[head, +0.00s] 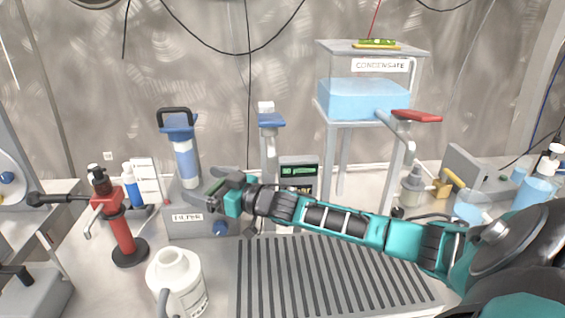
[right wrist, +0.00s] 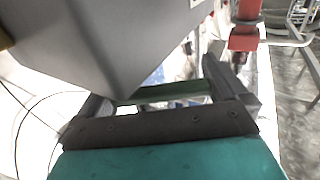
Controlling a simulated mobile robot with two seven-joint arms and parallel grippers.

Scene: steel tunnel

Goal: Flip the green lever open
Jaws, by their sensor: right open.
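My right gripper (head: 207,184) reaches in from the right and is open in front of the filter unit (head: 185,228), a grey box labelled FILTER with a blue-capped cylinder on top. No green lever shows clearly in the head view; the gripper covers part of the filter unit. In the right wrist view, a dark green bar (right wrist: 178,91) crosses between the open fingers of my right gripper (right wrist: 158,88). It may be the lever, but I cannot tell, nor whether the fingers touch it. A large grey surface hides much of that view. My left gripper is not in view.
A red pump (head: 121,235) stands left, and a white jug (head: 177,278) in front. A ribbed grey tray (head: 330,275) lies below my right arm. The condensate tank (head: 365,98) on its stand, with a red-handled lever (head: 416,116), is behind it. Bottles stand right.

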